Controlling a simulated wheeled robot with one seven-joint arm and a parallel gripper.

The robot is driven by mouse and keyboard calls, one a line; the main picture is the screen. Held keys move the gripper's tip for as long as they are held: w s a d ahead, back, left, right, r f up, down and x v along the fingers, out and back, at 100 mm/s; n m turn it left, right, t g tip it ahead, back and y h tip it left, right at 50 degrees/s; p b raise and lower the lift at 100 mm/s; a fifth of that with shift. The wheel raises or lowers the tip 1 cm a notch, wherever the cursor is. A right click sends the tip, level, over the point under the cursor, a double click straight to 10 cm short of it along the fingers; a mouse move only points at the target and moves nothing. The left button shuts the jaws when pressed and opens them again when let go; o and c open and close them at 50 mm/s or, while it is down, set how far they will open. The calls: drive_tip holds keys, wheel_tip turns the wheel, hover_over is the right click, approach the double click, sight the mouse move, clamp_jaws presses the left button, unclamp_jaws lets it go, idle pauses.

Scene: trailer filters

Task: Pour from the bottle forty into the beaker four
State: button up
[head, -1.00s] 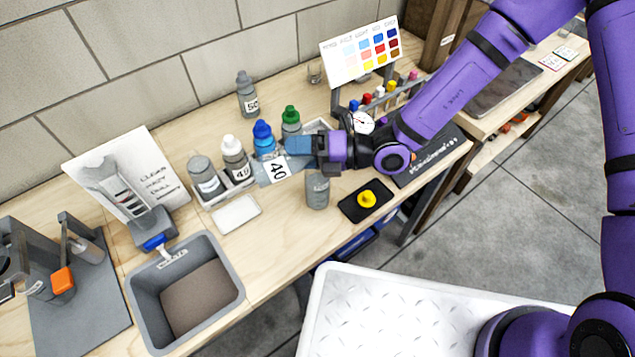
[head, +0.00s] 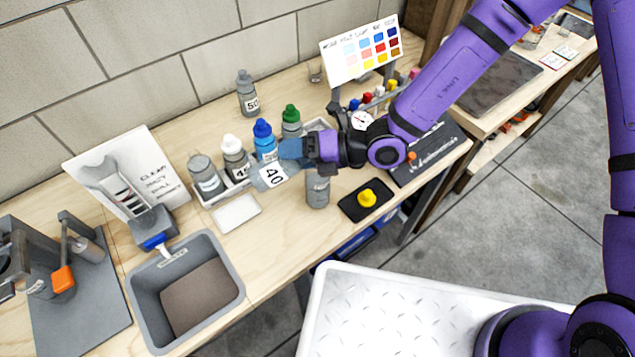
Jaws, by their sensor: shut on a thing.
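My gripper (head: 296,149) is shut on the grey bottle forty (head: 258,181), above the front of the bench. The bottle is tilted well over, and its "40" label shows turned. Its mouth is not clearly visible. A grey cylindrical vessel (head: 318,191) stands upright on the bench, below and slightly right of my gripper. No number on it is readable, so I cannot tell whether it is beaker four. I see no liquid flowing.
A rack holds bottles with white (head: 235,158), blue (head: 265,139) and green (head: 291,121) caps. A white tray (head: 237,213) lies in front. A black pad with a yellow piece (head: 367,198) is at right; a grey basin (head: 185,292) is at left.

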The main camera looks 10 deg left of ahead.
drive_tip(key=shift+f+n+t+h, duration=0.2)
drive_tip(key=shift+n+t+h, duration=0.25)
drive_tip(key=shift+h, duration=0.55)
drive_tip(key=shift+f, duration=0.15)
drive_tip(key=shift+h, duration=0.3)
